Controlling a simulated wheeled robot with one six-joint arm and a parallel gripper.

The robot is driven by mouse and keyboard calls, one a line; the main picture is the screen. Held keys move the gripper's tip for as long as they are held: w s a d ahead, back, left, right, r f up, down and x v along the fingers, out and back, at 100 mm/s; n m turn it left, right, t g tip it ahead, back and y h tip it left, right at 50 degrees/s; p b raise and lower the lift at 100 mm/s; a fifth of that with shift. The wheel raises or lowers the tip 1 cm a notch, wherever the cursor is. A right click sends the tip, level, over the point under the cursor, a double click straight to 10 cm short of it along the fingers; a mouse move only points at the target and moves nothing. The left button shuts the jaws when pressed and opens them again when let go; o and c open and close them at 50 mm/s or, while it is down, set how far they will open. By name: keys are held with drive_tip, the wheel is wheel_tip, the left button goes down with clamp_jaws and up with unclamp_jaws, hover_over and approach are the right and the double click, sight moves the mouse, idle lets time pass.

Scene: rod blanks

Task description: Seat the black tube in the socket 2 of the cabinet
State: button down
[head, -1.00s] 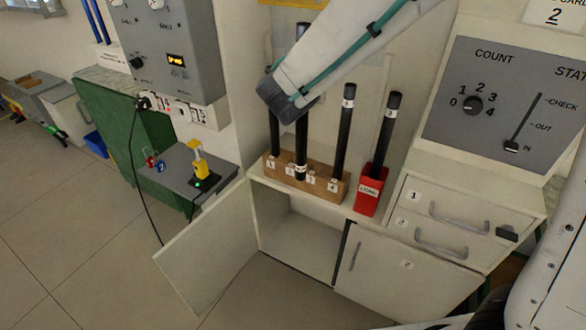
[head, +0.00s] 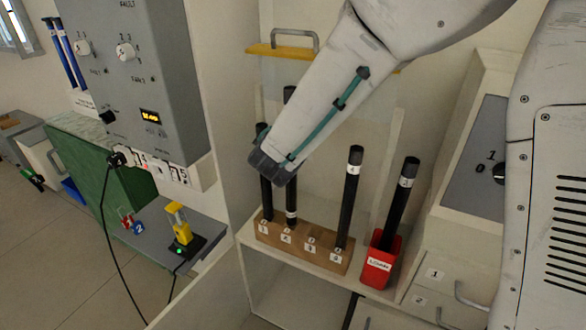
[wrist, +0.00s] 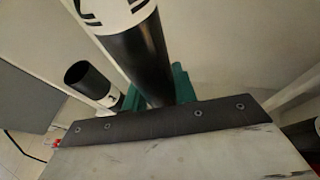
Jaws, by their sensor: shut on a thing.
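A black tube (wrist: 140,55) with a white band stands between the green jaws of my gripper (wrist: 160,88) in the wrist view. In the head view the lower part of this tube (head: 291,192) hangs below my arm. Its lower end is at the top of the wooden block (head: 325,262), by the label 2. I cannot tell whether it is inside the socket. My jaws are hidden behind my arm there. Another black tube (head: 266,200) stands at socket 1, close on the left; it also shows in the wrist view (wrist: 88,82). Socket 3 looks empty.
A black tube marked 4 (head: 350,195) stands in socket 4. A red holder (head: 380,266) to the right holds a leaning black tube (head: 402,200). A yellow shelf with a handle (head: 275,51) is behind. A grey control box (head: 150,75) is at the left.

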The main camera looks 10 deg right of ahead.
drive_tip(key=shift+s+f, duration=0.15)
drive_tip(key=shift+f, duration=1.05)
drive_tip(key=shift+s+f, duration=0.15)
drive_tip(key=shift+f, duration=1.05)
drive_tip(key=c, duration=1.1)
unclamp_jaws()
drive_tip(key=shift+w+f, duration=0.1)
drive_tip(key=shift+w, duration=0.05)
drive_tip(key=shift+r, duration=0.25)
drive_tip(key=v, duration=1.2)
